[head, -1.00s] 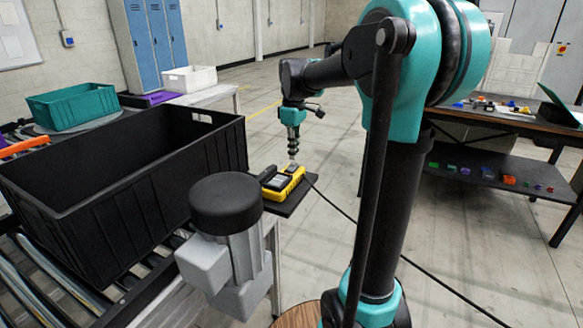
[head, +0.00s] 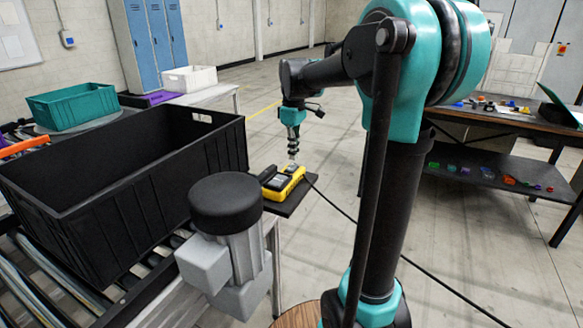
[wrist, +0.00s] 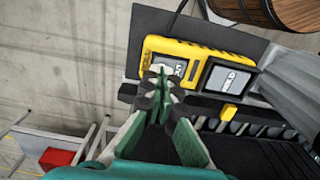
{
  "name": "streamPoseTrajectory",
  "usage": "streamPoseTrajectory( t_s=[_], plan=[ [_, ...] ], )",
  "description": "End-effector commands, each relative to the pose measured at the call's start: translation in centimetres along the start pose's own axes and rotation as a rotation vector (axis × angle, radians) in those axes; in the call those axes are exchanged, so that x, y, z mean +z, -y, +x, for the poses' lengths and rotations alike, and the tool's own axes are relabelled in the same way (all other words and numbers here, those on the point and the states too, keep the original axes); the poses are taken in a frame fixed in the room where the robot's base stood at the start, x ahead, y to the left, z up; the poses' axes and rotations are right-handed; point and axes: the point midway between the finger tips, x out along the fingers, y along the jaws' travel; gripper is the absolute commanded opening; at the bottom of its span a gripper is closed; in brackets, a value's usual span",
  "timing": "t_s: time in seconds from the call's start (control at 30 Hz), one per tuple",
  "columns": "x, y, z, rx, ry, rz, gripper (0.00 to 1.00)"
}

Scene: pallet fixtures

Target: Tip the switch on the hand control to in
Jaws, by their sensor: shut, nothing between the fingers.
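The yellow hand control (head: 284,181) lies on a dark plate (head: 292,206) beside the black crate, with a black cable running from it. In the wrist view the hand control (wrist: 205,62) shows two light panels with rocker-like faces. My gripper (head: 293,158) points down at the hand control. In the wrist view my gripper (wrist: 162,72) is shut and empty, its fingertips over or against the left panel (wrist: 172,66). The fingers hide part of that panel, and I cannot tell which way its switch is tipped. The right panel (wrist: 230,80) is uncovered.
A large black crate (head: 130,170) stands on a roller conveyor left of the hand control. A grey motor with a black cap (head: 226,205) stands close in front. A workbench (head: 520,125) with small parts is at right.

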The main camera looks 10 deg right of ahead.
Motion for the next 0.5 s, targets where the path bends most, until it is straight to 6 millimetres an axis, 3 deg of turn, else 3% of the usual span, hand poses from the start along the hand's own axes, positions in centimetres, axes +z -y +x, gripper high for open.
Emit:
streamPoseTrajectory(
  t_s=[0.5],
  plan=[
    [-0.01,-0.01,0.40,0.000,0.000,0.000,0.00]
  ],
)
